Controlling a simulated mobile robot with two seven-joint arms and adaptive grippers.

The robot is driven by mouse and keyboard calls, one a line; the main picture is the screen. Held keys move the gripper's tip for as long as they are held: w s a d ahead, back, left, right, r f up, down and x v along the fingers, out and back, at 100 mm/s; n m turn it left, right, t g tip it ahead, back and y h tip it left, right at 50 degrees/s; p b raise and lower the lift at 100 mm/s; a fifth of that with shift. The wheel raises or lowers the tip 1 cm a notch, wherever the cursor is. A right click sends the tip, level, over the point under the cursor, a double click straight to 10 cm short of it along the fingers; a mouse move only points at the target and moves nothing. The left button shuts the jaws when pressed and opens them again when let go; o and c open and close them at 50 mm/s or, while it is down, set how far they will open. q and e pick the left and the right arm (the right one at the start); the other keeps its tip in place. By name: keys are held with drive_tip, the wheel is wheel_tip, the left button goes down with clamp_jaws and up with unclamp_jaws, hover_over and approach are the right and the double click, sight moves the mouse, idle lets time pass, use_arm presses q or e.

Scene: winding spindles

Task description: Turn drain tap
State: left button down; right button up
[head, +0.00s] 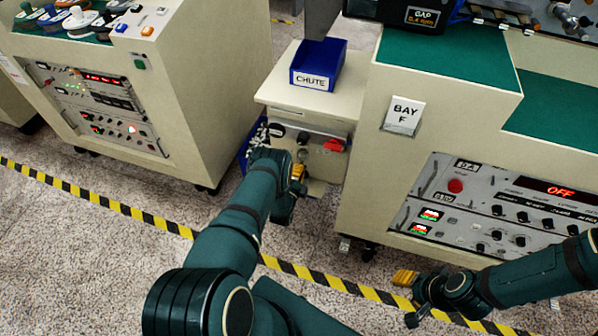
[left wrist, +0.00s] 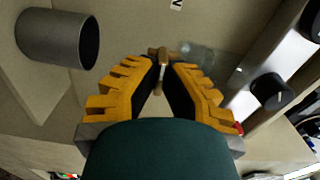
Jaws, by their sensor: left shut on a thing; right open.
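In the left wrist view, the drain tap (left wrist: 163,58) is a small brass-coloured piece with a T-shaped handle. My left gripper (left wrist: 166,72) has its yellow ribbed fingers closed on either side of it, and the tap's stem shows between the fingertips. In the head view my left gripper (head: 297,173) is at the front of a low cream cabinet (head: 318,97), and my own arm hides most of the tap. My right gripper (head: 410,280) is open and empty, over the floor in front of Bay F.
A blue chute bin (head: 318,64) stands on the low cabinet, with a red part (head: 334,145) on its front. In the wrist view a grey cylinder (left wrist: 48,38) and a black knob (left wrist: 271,90) flank the tap. Bay F (head: 404,116) stands close on the right.

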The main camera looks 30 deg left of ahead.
use_arm(q)
drive_tip(key=n, duration=0.8)
drive_tip(key=shift+w+n, duration=0.1)
drive_tip(key=shift+n, duration=0.2)
drive_tip(key=n, duration=0.4)
drive_tip(key=shift+n, duration=2.3)
drive_tip(key=c, duration=1.1)
unclamp_jaws()
drive_tip(key=shift+o, duration=0.2)
